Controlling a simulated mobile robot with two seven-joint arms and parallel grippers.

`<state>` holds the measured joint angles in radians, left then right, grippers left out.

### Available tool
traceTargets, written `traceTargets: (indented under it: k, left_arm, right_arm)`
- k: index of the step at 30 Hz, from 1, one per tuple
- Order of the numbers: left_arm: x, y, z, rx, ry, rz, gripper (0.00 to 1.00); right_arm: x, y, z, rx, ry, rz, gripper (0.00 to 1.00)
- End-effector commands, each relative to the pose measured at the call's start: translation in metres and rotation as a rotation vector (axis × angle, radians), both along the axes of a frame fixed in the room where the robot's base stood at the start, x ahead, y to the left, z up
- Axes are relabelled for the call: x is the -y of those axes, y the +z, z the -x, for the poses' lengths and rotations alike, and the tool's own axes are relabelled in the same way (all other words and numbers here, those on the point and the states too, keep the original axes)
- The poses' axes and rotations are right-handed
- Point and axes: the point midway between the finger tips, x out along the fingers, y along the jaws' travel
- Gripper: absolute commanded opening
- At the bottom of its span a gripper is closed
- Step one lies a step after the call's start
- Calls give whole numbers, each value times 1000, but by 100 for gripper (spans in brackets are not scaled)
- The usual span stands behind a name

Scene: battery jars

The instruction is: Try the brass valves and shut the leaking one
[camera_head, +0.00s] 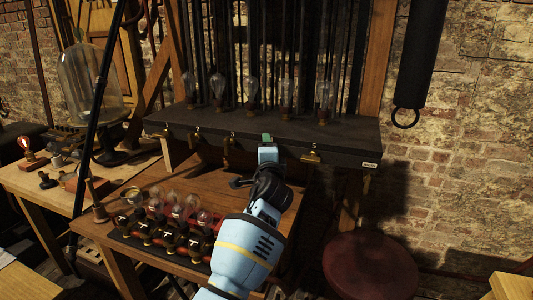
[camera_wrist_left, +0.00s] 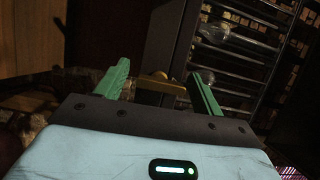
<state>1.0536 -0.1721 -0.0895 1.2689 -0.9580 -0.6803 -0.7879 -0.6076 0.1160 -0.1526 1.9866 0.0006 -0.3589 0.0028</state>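A dark shelf (camera_head: 345,136) carries a row of brass valves on its front edge. One brass valve (camera_head: 311,157) at the right lies crosswise; others hang down, such as one (camera_head: 226,150) left of my gripper. My left gripper (camera_head: 266,138) is at the shelf front, between these two, and may hide another valve. In the left wrist view its green fingers (camera_wrist_left: 158,70) are apart, with a brass valve (camera_wrist_left: 160,84) showing between them; I cannot tell whether they touch it. My right gripper is not in view.
Several glass bulbs (camera_head: 252,92) stand on the shelf. Below, a wooden bench (camera_head: 150,262) holds a rack of glass-topped jars (camera_head: 180,208) left of my arm. A glass dome (camera_head: 88,82) stands at the left. A round red stool (camera_head: 370,266) is at the lower right.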

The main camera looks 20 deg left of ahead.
Motion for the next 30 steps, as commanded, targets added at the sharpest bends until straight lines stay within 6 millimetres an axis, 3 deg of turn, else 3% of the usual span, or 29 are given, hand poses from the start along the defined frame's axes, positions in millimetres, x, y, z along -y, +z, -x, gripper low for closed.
traceTargets:
  k: [11, 24, 30]
  left_arm:
    - [1, 2, 4, 2, 0, -2, 69]
    - [22, 2, 57, 3, -1, -1, 69]
    - [27, 1, 71, 1, 0, -1, 69]
  right_arm:
    - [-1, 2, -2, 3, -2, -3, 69]
    - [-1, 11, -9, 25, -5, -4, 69]
    - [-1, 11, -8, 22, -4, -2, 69]
